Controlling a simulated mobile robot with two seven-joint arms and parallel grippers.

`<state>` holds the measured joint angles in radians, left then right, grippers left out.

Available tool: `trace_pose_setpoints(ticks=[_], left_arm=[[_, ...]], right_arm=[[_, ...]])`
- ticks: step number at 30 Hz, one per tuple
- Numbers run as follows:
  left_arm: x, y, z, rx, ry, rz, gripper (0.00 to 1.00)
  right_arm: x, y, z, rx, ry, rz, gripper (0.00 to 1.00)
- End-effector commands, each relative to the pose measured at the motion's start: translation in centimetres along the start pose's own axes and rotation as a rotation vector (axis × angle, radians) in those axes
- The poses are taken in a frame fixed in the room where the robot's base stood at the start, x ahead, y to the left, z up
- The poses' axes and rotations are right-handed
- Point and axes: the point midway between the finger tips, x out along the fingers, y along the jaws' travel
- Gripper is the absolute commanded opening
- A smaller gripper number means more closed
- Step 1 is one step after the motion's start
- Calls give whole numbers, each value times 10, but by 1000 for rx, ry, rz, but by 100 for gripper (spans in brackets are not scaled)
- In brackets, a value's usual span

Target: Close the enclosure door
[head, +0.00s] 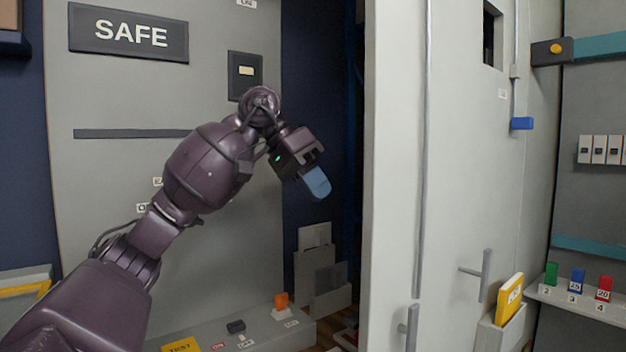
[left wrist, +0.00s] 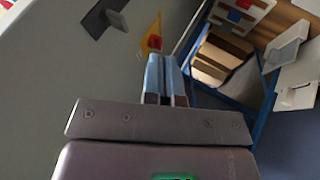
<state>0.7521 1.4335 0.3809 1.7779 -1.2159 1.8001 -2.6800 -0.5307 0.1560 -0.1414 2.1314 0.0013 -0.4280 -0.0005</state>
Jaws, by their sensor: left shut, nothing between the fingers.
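The enclosure door (head: 460,150) is a tall pale grey panel standing open in the right half of the head view. It has a grey bar handle (head: 485,276) low on its face, and a second handle (head: 411,325) shows at the bottom edge. My left gripper (head: 318,183) is in front of the dark gap left of the door, with its blue fingers together and empty. In the left wrist view the closed fingers (left wrist: 166,80) point toward a grey panel and a blue-framed rack, touching nothing that I can make out. My right gripper is not in view.
A grey panel with a SAFE sign (head: 129,33) stands behind my left arm. A ledge with an orange knob (head: 281,300) runs below it. Right of the door are a shelf (head: 580,300) with coloured blocks, and a yellow booklet (head: 510,298) in a holder.

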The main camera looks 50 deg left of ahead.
Motion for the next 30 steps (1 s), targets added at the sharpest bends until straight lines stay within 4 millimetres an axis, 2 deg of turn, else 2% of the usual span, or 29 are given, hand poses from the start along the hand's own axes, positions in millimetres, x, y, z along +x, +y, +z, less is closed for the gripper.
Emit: trace_pose_setpoints(ticks=[1,9,12,18,30], left_arm=[[13,-1,0,0,-4,1,0],[59,-1,0,0,-4,2,0],[63,14,0,5,2,0,0],[72,31,0,2,1,1,0],[75,36,0,0,0,0,0]], right_arm=[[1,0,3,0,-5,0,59],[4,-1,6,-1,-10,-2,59],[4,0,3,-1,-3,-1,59],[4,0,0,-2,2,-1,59],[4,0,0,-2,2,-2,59]])
